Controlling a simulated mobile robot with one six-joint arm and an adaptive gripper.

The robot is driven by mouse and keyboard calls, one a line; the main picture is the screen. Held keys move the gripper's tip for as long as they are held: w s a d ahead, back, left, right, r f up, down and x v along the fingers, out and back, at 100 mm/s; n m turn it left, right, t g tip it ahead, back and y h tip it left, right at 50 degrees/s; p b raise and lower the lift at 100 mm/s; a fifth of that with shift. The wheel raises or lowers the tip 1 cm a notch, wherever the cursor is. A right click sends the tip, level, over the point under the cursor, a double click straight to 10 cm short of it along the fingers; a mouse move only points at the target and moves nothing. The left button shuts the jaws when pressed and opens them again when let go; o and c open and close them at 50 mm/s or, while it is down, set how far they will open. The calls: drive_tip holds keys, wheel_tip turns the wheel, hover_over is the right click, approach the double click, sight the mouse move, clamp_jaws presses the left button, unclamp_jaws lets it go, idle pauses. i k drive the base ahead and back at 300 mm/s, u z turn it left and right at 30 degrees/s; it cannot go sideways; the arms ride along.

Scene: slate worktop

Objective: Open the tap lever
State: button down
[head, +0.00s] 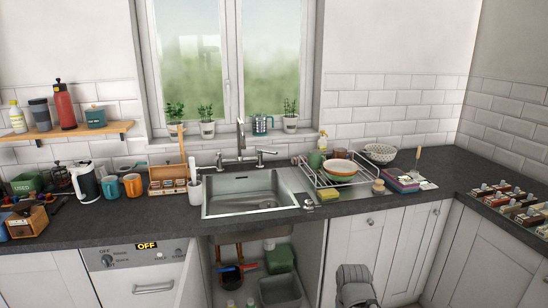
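The tap (240,138) is a tall chrome spout behind the steel sink (245,190), under the window. A short chrome lever (265,154) sticks out to the right of the tap's base, roughly level. Another chrome fitting (219,161) stands to its left. No water stream is visible below the spout. My gripper is not in view. A grey rounded part low in front of the white cupboards looks like a link of my arm, well away from the tap.
A dish rack (327,181) with bowls stands right of the sink. Mugs (133,185), a kettle (84,182) and a wooden caddy (168,178) stand to its left. Potted plants (207,122) and a small watering can (261,125) line the sill behind the tap.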

sight(259, 150)
drive_tip(key=z, duration=0.1)
drive_tip(key=i, duration=1)
drive_tip(key=u, duration=0.05)
